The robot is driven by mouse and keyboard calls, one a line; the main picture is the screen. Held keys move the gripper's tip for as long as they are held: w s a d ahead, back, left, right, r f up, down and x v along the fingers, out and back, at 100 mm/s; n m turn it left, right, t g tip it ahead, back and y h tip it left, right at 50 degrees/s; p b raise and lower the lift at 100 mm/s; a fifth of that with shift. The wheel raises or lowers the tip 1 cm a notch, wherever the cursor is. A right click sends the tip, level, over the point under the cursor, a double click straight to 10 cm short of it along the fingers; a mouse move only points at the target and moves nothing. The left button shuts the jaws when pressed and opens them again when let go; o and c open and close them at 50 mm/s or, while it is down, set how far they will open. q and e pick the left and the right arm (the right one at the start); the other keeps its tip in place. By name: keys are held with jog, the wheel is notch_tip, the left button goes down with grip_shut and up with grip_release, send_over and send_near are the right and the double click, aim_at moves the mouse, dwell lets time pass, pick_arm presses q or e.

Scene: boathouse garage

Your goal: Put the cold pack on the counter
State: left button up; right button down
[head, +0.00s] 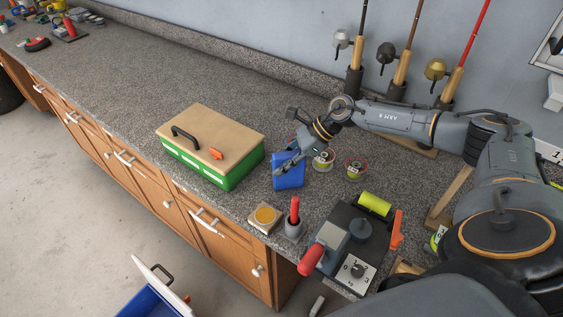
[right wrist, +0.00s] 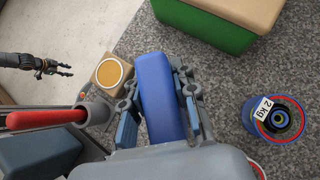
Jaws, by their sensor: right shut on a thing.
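The cold pack is a plain blue block (head: 289,175). My right gripper (head: 287,164) is shut on it, over the counter (head: 330,205), between the green case and the line reels. In the right wrist view the blue cold pack (right wrist: 161,95) stands between the two fingers of my right gripper (right wrist: 160,85). I cannot tell whether its lower end touches the counter. My left gripper (right wrist: 60,68) shows at the upper left of the right wrist view, over the floor, apart from the counter. Its fingers look spread and empty.
A green case with a tan lid (head: 225,130) is left of the pack. Two reels (head: 355,168) are at its right. A yellow-topped block (head: 265,216), a red-handled tool in a cup (head: 294,222) and a grey machine (head: 350,240) are nearer. An open blue box (head: 140,305) is below.

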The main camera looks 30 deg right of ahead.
jog(key=c, duration=1)
grip_release()
jog(key=shift+v, duration=6.05)
jog(key=shift+c, duration=0.3)
grip_shut()
